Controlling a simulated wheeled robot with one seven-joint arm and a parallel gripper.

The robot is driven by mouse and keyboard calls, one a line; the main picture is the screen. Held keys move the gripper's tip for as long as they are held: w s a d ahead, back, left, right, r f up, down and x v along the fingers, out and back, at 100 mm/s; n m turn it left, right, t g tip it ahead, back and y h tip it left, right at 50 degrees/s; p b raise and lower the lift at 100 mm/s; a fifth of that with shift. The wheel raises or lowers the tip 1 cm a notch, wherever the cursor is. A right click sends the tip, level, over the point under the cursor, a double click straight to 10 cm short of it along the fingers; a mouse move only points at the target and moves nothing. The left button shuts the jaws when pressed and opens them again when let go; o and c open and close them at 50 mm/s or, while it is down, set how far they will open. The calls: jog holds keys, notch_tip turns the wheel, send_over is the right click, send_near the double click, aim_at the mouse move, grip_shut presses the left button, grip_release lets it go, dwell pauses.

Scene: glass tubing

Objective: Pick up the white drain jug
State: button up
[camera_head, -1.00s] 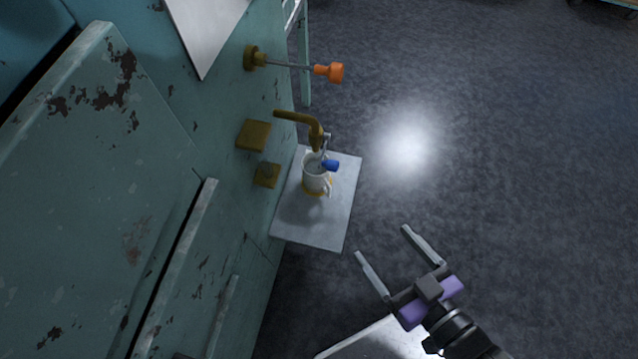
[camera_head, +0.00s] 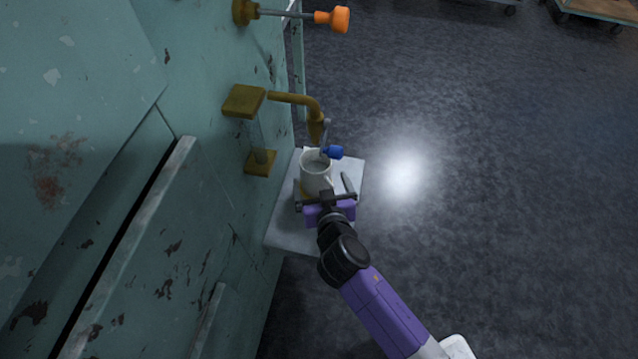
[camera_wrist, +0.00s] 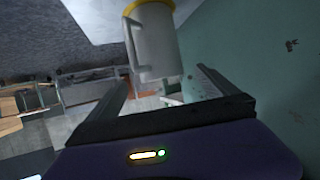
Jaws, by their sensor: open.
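The white drain jug (camera_head: 315,170) stands upright on a pale shelf (camera_head: 285,235), under a brass spout (camera_head: 317,125) with a blue tap handle (camera_head: 334,152). My gripper (camera_head: 326,182) is open at the jug's near side, its right finger to the right of the jug; the left finger is mostly hidden. In the wrist view, the jug (camera_wrist: 158,45) appears upside down, with its yellow base at the top and its handle (camera_wrist: 130,42) on the left. It lies ahead of and between the open fingers. I cannot tell whether either finger touches it.
The worn green machine wall (camera_head: 90,130) rises close on the left, with a brass block (camera_head: 260,163) sticking out. An orange knob (camera_head: 339,19) on a rod juts out above. Open dark floor (camera_head: 500,180) lies to the right.

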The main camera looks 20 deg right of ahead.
aim_at(313, 157)
jog(key=b+x, duration=0.1)
jog(key=x, duration=0.6)
jog(key=shift+w, duration=0.3)
jog(key=shift+r, duration=0.1)
grip_shut()
